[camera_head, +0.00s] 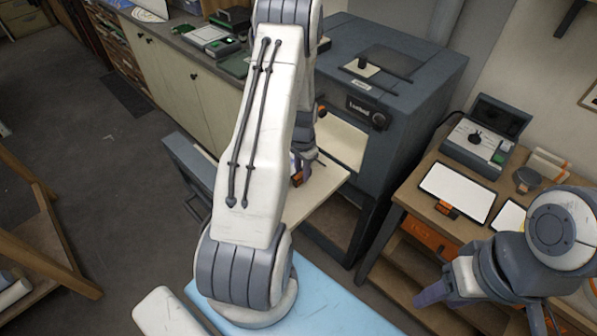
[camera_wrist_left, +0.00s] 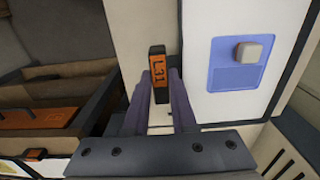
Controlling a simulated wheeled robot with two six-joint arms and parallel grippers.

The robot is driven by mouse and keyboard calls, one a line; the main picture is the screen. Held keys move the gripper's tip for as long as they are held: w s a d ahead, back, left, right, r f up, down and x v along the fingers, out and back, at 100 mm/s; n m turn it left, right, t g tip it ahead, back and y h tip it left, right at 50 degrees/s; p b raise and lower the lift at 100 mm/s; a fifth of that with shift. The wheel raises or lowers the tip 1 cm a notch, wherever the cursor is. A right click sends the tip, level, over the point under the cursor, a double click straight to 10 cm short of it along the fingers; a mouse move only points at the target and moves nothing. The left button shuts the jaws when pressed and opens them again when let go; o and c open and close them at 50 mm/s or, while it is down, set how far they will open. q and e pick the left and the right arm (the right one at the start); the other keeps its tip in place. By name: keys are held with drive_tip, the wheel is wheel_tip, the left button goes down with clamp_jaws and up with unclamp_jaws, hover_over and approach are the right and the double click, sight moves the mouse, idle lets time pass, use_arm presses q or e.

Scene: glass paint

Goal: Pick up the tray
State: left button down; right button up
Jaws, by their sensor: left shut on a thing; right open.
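My left gripper (camera_head: 299,172) is in front of the grey kiln, partly hidden by my left arm. In the left wrist view its fingers (camera_wrist_left: 160,95) are shut on an upright black-and-orange handle marked L31 (camera_wrist_left: 157,75). Beside the handle is a white tray (camera_wrist_left: 222,104) with a dark edge. A blue square (camera_wrist_left: 224,79) with a pale block lies on it. In the head view my arm hides most of that tray. My right gripper (camera_head: 476,312) is open and empty, low at the right, in front of the wooden table.
The kiln (camera_head: 395,85) stands behind my left gripper, with a pale board (camera_head: 322,192) in front of it. The wooden table (camera_head: 405,205) at right carries another white tray (camera_head: 458,188) with an orange handle and a control box (camera_head: 476,143).

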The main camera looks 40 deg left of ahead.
use_arm(q)
drive_tip(key=w+d+r+p, duration=0.3)
drive_tip(key=d+r+p, duration=0.3)
drive_tip(key=d+r, duration=0.3)
drive_tip(key=shift+w+d+r, duration=0.2)
drive_tip(key=shift+d, duration=0.3)
drive_tip(key=shift+f, duration=0.1)
